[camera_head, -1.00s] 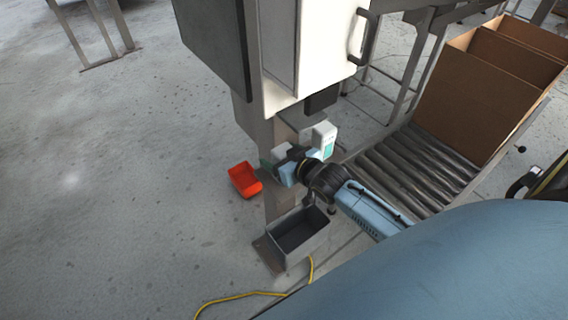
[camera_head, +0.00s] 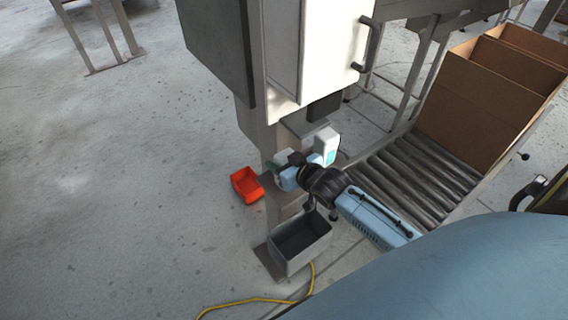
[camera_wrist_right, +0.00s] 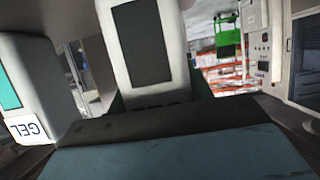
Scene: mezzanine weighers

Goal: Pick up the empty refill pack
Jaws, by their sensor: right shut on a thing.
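A white pack with a dark grey panel (camera_wrist_right: 148,45) stands upright in the middle of the right wrist view, between my right gripper's fingers. I take it for the empty refill pack. In the head view a small pale part of it (camera_head: 283,157) shows behind my right gripper (camera_head: 285,170), which is shut on it beside the steel post. The rest is hidden by the gripper. A second white pack, with a teal label (camera_head: 327,147), stands just right of the gripper; it also shows at the left in the right wrist view, lettered GEL (camera_wrist_right: 28,88). My left gripper is not in view.
A large white and grey cabinet (camera_head: 325,50) rises above the gripper. A red bin (camera_head: 246,185) is left of the post and an open grey bin (camera_head: 300,243) below. A roller conveyor (camera_head: 415,175) with cardboard boxes (camera_head: 478,95) lies right. A yellow cable crosses the floor.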

